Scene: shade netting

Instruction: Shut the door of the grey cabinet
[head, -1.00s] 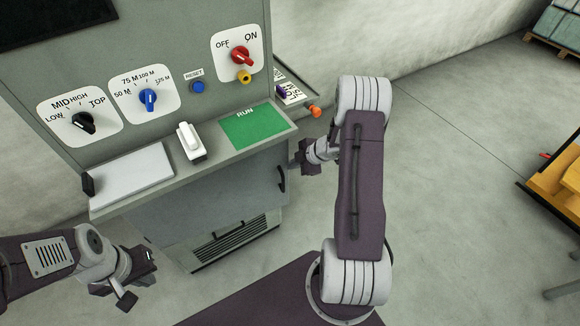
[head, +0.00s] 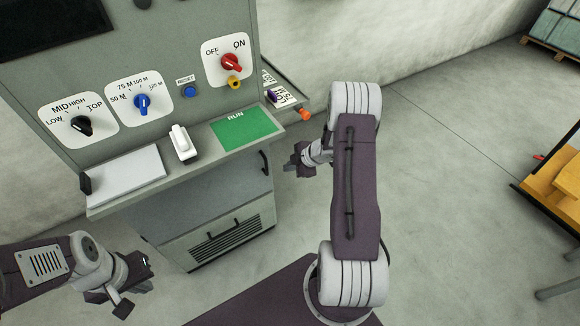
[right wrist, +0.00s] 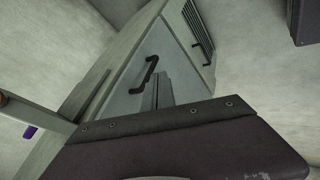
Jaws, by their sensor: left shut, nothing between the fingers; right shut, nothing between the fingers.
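The grey cabinet (head: 185,62) stands at the left in the head view. Its door (head: 205,200), under the worktop, has a black handle (head: 264,161) near its right edge. The door is nearly in line with the front; I cannot tell if it is fully flush. In the right wrist view the door (right wrist: 128,95) and handle (right wrist: 145,75) show ahead of my gripper. My right gripper (head: 291,165) is shut and empty, just right of the handle, apparently apart from it. My left gripper (head: 134,290) is shut and empty, low in front of the cabinet's left side.
The worktop (head: 105,205) juts out above the door. A side shelf with an orange knob (head: 305,114) sticks out at the cabinet's right. A vented lower panel (head: 222,240) is under the door. Open floor lies to the right, with a yellow load (head: 563,180) at the far right.

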